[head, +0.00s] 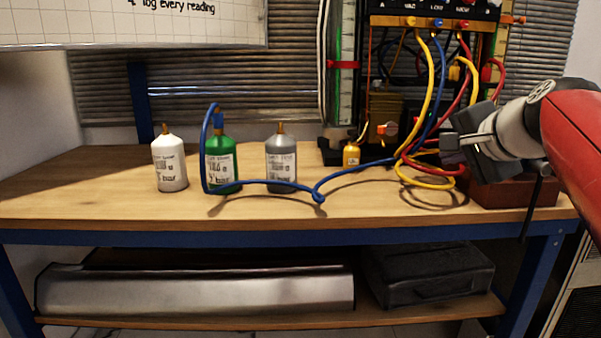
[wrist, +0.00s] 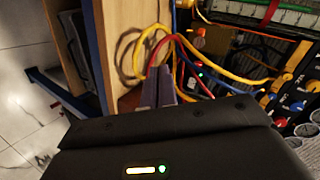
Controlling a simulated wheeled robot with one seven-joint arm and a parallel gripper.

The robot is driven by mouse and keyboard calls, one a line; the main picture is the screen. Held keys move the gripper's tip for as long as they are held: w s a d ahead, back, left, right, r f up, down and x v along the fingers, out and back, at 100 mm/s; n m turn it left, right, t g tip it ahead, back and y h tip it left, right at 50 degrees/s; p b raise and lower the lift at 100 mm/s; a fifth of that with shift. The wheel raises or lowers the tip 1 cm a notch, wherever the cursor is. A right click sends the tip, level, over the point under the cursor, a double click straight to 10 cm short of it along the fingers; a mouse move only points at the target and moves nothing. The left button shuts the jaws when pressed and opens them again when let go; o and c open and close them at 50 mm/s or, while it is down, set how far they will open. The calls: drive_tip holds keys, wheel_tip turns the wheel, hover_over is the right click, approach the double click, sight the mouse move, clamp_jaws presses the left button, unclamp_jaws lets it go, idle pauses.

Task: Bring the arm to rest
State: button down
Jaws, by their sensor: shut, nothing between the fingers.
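My gripper (head: 450,141) is at the right of the head view, above the right part of the workbench (head: 110,205), pointing left. Its fingers are shut with nothing between them. In the wrist view the closed fingers (wrist: 157,92) show just above the dark gripper body, with yellow and red hoses close behind them. In the head view my red and white arm comes in from the right edge. The gripper is in front of a brown box (head: 515,190) on the bench, which it partly hides.
White, green and grey bottles (head: 170,163) (head: 222,165) (head: 281,160) stand on the bench. A blue hose (head: 262,183) runs from the green one to the rig. Yellow hoses (head: 432,80) and red hoses hang from the panel (head: 432,10) near my gripper. The bench's front left is clear.

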drive_tip(key=s+a+f+n+g, duration=0.3)
drive_tip(key=s+a+f+n, duration=0.2)
drive_tip(key=s+f, duration=0.6)
drive_tip(key=s+a+f+n+g+h, duration=0.1)
drive_tip(key=s+a+f+n+g, duration=0.2)
drive_tip(key=f, duration=1.3)
drive_tip(key=s+a+n+p, duration=0.1)
drive_tip(key=s+a+n, duration=0.1)
drive_tip(key=s+n, duration=0.3)
drive_tip(key=shift+s+a+g, duration=0.15)
drive_tip(key=shift+s+g, duration=0.15)
drive_tip(key=shift+s, duration=1.1)
